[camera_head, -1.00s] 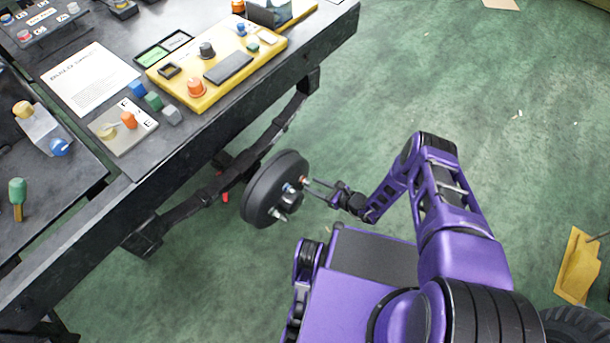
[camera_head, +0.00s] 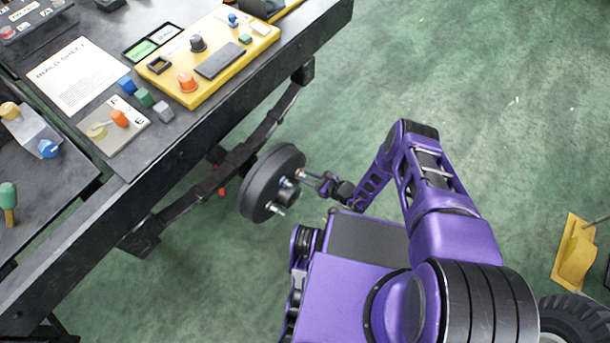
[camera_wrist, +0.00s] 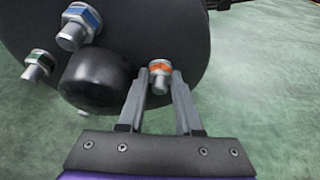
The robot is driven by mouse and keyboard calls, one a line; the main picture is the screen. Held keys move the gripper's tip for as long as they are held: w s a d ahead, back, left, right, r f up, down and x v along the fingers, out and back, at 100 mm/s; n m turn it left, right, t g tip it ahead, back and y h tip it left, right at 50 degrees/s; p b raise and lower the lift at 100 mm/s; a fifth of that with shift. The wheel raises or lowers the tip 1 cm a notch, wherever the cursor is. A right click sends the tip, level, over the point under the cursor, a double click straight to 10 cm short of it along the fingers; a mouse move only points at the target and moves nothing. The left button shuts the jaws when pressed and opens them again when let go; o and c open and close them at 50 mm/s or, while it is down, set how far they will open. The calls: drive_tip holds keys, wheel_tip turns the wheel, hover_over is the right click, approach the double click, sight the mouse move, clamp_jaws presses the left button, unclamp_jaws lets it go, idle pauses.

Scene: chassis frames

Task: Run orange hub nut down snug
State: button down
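The dark round hub (camera_head: 262,192) hangs beside the bench, with its studs facing my arm. In the wrist view, the orange hub nut (camera_wrist: 160,68) sits on a stud near the hub's lower right edge, its orange band level with my fingertips. My gripper (camera_wrist: 160,76) has one finger on each side of this nut, seemingly closed against its sides. In the head view, my gripper (camera_head: 308,177) reaches the hub's right side and partly hides the nut. How far the nut is seated cannot be seen.
A blue-banded nut (camera_wrist: 80,26), a green-banded nut (camera_wrist: 39,66) and a black centre cap (camera_wrist: 97,79) stand out left of my fingers. The bench (camera_head: 190,140) with a yellow panel (camera_head: 212,90) is at upper left.

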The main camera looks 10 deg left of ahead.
drive_tip(key=shift+g, duration=0.3)
drive_tip(key=m, duration=0.1)
drive_tip(key=m+g, duration=0.1)
drive_tip(key=shift+w+m+y, duration=0.2)
drive_tip(key=shift+m+y, duration=0.1)
drive_tip(key=shift+y, duration=0.1)
drive_tip(key=shift+f+m+g+y, duration=0.1)
drive_tip(key=shift+m+g+y, duration=0.3)
drive_tip(key=shift+m+g, duration=0.65)
drive_tip(key=shift+m, duration=0.25)
drive_tip(key=c, duration=0.9)
unclamp_jaws()
drive_tip(key=shift+d, duration=0.1)
drive_tip(key=shift+o, duration=0.2)
drive_tip(key=p+v, duration=0.1)
drive_tip(key=v, duration=1.6)
drive_tip(key=shift+d, duration=0.25)
